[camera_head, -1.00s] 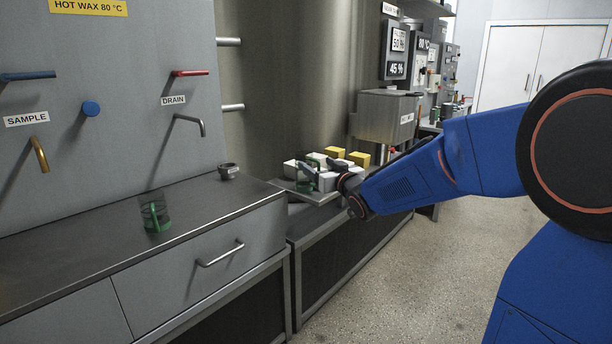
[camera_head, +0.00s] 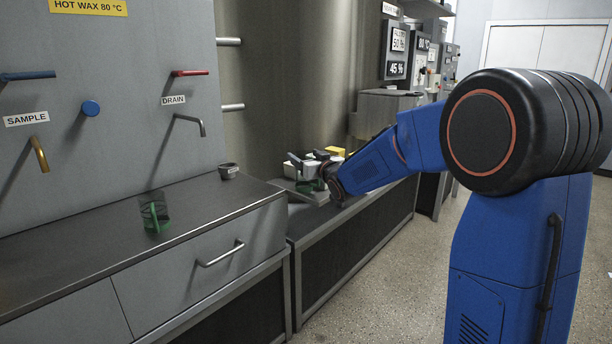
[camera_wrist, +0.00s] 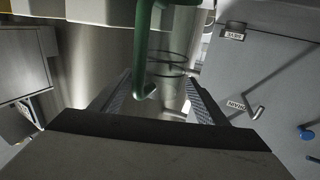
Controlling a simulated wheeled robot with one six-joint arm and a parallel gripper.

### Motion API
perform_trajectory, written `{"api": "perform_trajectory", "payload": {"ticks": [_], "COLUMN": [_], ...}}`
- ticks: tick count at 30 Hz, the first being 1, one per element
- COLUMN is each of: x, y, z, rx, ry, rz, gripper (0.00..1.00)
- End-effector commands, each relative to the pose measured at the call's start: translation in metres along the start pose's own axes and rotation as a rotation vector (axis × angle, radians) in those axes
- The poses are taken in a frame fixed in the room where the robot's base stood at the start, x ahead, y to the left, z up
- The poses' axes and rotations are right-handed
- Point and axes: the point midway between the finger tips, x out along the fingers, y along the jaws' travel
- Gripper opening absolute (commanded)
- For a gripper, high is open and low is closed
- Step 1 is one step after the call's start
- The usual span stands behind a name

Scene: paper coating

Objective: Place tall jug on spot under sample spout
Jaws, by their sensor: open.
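A second green-handled jug (camera_head: 308,186) is at the tray, partly hidden by my gripper (camera_head: 309,160). In the wrist view a green handle (camera_wrist: 142,50) and a clear rimmed vessel (camera_wrist: 166,70) show between my fingers. My gripper is open, its fingers on either side of them. I cannot tell whether they touch, nor which jug is the tall one. No marked spot is visible under the sample spout.
White and yellow blocks (camera_head: 335,150) stand near my gripper at the tray (camera_head: 315,199). A small dark cup (camera_head: 228,170) stands on the counter (camera_head: 90,236). Red (camera_head: 190,73) and blue handles (camera_head: 28,76) stick out from the wall panel.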

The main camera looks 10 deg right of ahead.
Motion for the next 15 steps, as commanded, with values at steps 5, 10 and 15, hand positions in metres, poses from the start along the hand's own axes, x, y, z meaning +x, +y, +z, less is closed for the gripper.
{"api": "perform_trajectory", "payload": {"ticks": [5, 10, 15], "x": [0.0021, 0.0019, 0.0019], "y": [-0.0001, -0.0002, -0.0003], "z": [-0.0005, -0.0004, -0.0008], "rx": [0.0, 0.0, 0.0], "ry": [0.001, 0.001, 0.001], "rz": [0.0, 0.0, 0.0], "gripper": [0.68, 0.42, 0.01]}}
